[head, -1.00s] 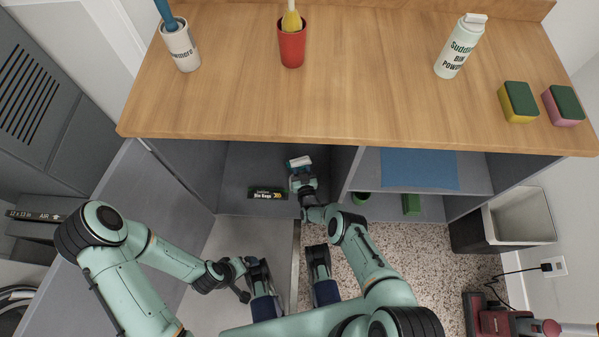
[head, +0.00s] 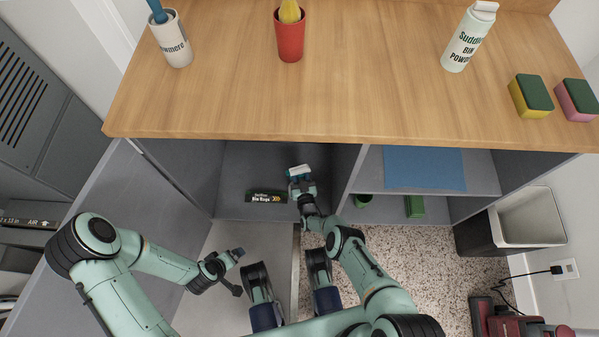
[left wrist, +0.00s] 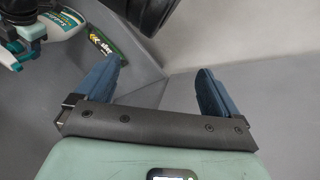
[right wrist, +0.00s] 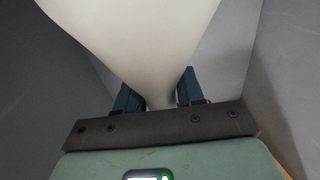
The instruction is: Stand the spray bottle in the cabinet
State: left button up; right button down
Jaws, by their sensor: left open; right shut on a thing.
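The spray bottle (head: 299,171) is white with a teal label, inside the left bay of the cabinet (head: 232,168). My right gripper (head: 303,188) is shut on it. The white body fills the middle of the right wrist view (right wrist: 135,35) between the two fingers. The bottle also shows at the upper left of the left wrist view (left wrist: 62,27), beside my right gripper. Whether its base touches the cabinet floor cannot be told. My left gripper (head: 240,271) is open and empty, in front of the left bay, apart from the bottle.
A dark bin bags box (head: 267,197) lies in the left bay, left of the bottle. The open cabinet door (head: 110,200) is at the left. The right bay has a shelf with a blue cloth (head: 425,168) and green items below. A bin (head: 530,218) stands at the right.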

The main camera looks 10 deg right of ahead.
jog(key=shift+w, duration=0.1)
jog(key=c, duration=0.7)
grip_release()
jog(key=shift+f, duration=0.1)
pick_arm(q)
jog(key=shift+s+f, duration=0.2)
jog(key=shift+s, duration=0.05)
jog(key=shift+w+r, duration=0.1)
